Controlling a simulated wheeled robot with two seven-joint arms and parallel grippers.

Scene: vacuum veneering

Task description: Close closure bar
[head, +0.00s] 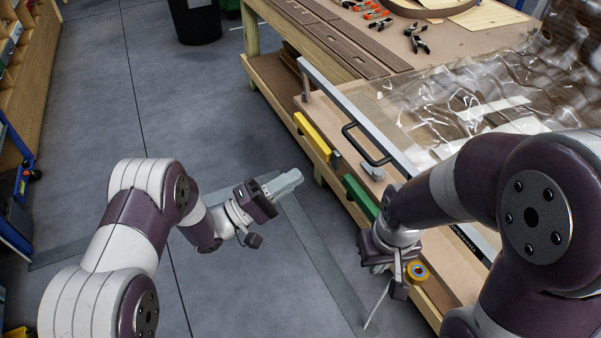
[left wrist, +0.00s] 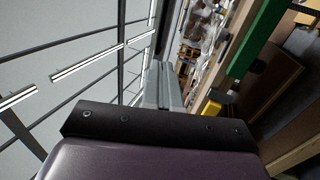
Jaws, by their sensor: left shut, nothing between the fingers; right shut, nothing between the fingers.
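The closure bar (head: 335,93) is a long pale metal bar along the front edge of the clear vacuum bag (head: 455,105). A black loop handle (head: 366,146) is fixed on it. My right arm hides its near end, and I cannot tell whether it is clamped down. My left gripper (head: 290,183) is shut and empty over the floor, left of the table and apart from the bar. Its fingers also show together in the left wrist view (left wrist: 163,86). My right gripper (head: 377,305) is shut and empty by the table's front edge, below the handle.
A yellow block (head: 313,137) and a green block (head: 360,197) sit along the table's front edge. A tape roll (head: 417,271) lies beside my right gripper. Spring clamps (head: 417,40) and dark strips (head: 345,45) lie at the back. The floor (head: 225,110) at left is clear.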

